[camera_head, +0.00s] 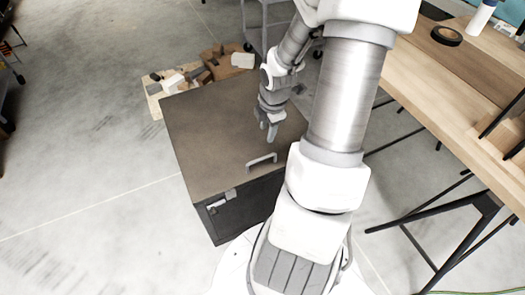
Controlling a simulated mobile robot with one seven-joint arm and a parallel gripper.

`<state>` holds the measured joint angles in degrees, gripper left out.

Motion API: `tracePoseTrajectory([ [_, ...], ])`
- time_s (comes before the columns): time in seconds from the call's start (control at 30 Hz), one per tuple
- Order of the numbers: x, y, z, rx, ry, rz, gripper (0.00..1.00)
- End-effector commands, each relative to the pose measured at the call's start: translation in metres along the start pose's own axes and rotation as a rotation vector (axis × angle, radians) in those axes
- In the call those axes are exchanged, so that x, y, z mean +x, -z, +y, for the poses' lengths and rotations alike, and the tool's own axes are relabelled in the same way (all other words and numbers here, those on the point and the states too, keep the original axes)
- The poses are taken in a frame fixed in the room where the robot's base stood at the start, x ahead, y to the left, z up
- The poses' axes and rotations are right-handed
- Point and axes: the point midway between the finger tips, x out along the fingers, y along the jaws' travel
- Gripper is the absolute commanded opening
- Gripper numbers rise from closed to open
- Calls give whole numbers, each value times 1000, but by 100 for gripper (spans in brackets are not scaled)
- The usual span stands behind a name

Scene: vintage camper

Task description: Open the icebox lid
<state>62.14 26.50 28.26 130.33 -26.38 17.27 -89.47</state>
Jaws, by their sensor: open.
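The icebox (232,211) is a dark box on the floor, just in front of my base. Its brown lid (215,130) lies flat and closed on top. A light grey bar handle (262,160) sits on the lid near its front edge. A latch-like metal fitting (220,201) is on the front face, at the left. My gripper (268,133) is open and empty, pointing down over the right part of the lid, behind the handle in the picture and apart from it. The lid's right part is hidden behind my arm.
A wooden table (440,85) with black legs stands at the right, with a tape roll (446,36) on it. A board with wooden blocks (172,85) lies behind the icebox. A grey cart (262,25) stands at the back. Floor at the left is clear.

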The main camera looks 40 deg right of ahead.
Motion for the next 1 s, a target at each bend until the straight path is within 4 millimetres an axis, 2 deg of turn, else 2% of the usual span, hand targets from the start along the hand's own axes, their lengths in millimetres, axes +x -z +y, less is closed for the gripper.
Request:
tracePoseTrajectory([
  [0.7, 142, 0, -1, 0, 1, 0, 45],
  [0.83, 158, 0, 0, 1, 1, -1, 45],
  [1.0, 169, 0, 0, 0, -1, -1, 45],
])
